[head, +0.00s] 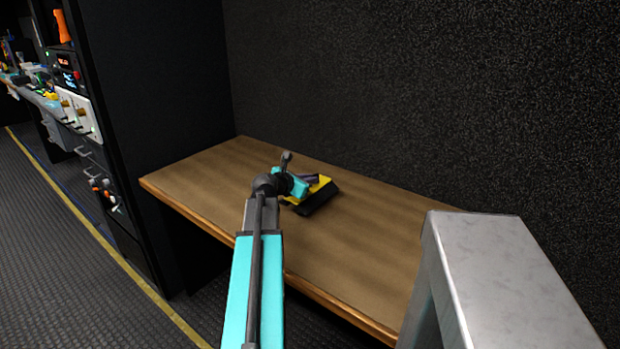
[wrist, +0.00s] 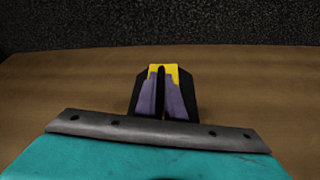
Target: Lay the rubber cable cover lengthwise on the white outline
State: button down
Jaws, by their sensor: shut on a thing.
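The rubber cable cover (head: 318,199) is a short black piece with sloping sides and a yellow top. It is on or just above the wooden worktop, left of its middle; I cannot tell whether it touches. My gripper (head: 312,179) is shut on it from above, its purple-grey fingers at the yellow top. In the wrist view my gripper (wrist: 163,95) covers the near part of the cable cover (wrist: 125,101), whose black flanks show on both sides of the fingers. I see no white outline in either view; my arm and the cover hide part of the worktop.
The wooden worktop (head: 370,245) is bare around the cover. A dark speckled wall (head: 420,100) rises behind it and a black cabinet side (head: 170,100) bounds its left end. A grey metal block (head: 500,260) stands at front right. Equipment racks (head: 80,110) stand at far left.

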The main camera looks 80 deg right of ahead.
jog(key=r, duration=0.1)
send_over(308, 209)
jog(key=shift+d+f+b, duration=0.15)
jog(key=shift+b, duration=1.2)
jog(key=shift+b, duration=1.15)
jog(key=a+b, duration=0.1)
jog(key=b, duration=0.5)
jog(key=shift+s+a+b, duration=0.1)
jog(key=shift+a+b, duration=0.3)
jog(key=shift+a+r+b, duration=0.25)
jog(key=shift+a+b, duration=0.1)
jog(key=shift+b, duration=0.7)
